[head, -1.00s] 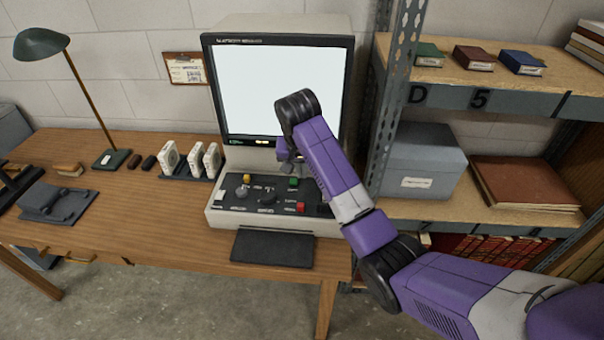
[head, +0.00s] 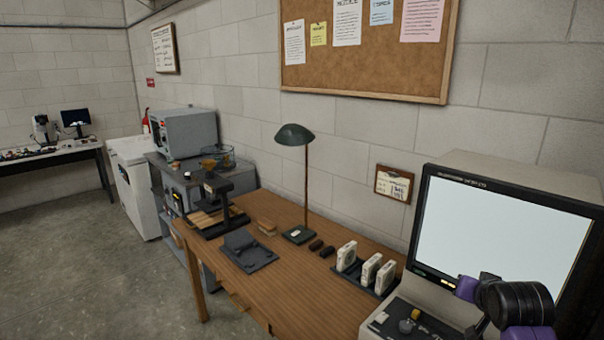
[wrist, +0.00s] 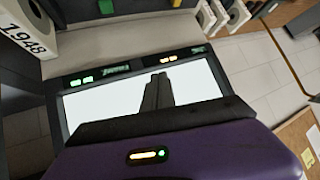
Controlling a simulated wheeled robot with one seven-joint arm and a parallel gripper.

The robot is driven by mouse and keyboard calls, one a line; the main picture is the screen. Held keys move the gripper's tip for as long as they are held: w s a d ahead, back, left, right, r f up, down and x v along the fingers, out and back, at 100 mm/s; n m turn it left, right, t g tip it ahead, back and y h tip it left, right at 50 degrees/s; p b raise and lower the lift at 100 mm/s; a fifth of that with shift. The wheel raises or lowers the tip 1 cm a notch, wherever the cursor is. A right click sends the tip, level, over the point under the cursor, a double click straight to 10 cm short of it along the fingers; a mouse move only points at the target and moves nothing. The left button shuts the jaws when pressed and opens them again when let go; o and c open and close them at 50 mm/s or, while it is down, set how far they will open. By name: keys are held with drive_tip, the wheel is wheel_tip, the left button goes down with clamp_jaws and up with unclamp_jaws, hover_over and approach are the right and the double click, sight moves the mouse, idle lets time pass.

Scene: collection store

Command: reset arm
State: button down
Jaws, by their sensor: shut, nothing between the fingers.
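My arm reaches in at the lower right of the head view, in front of the microfilm reader (head: 500,225) with its lit white screen. The black joint and purple links hide part of the reader's lower right and its control panel. My gripper's fingertips cannot be made out in the head view. In the wrist view my gripper (wrist: 158,90) shows as dark grey fingers close together, shut and empty, in front of the white screen (wrist: 205,82). My purple wrist housing fills the bottom of that view.
The wooden desk (head: 290,285) carries a green lamp (head: 295,135), a rack of white film boxes (head: 370,270) and a dark grey stand (head: 245,250). Farther left are a grey cabinet (head: 185,130) and a white chest (head: 130,175). Open floor (head: 90,260) lies at the left.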

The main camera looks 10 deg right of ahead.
drive_tip(key=s+a+f+n+t, duration=0.3)
drive_tip(key=s+a+t, duration=0.4)
drive_tip(key=s+a, duration=0.9)
drive_tip(key=s+a+n+g+y, duration=0.1)
drive_tip(key=s+a, duration=0.3)
drive_tip(key=s, duration=1.2)
drive_tip(key=s+a+n+y+b, duration=0.1)
drive_tip(key=s+a+n+y, duration=0.2)
drive_tip(key=s, duration=1.3)
drive_tip(key=shift+s+a+f+g, duration=0.15)
drive_tip(key=shift+a+f+g, duration=0.2)
drive_tip(key=shift+a, duration=0.75)
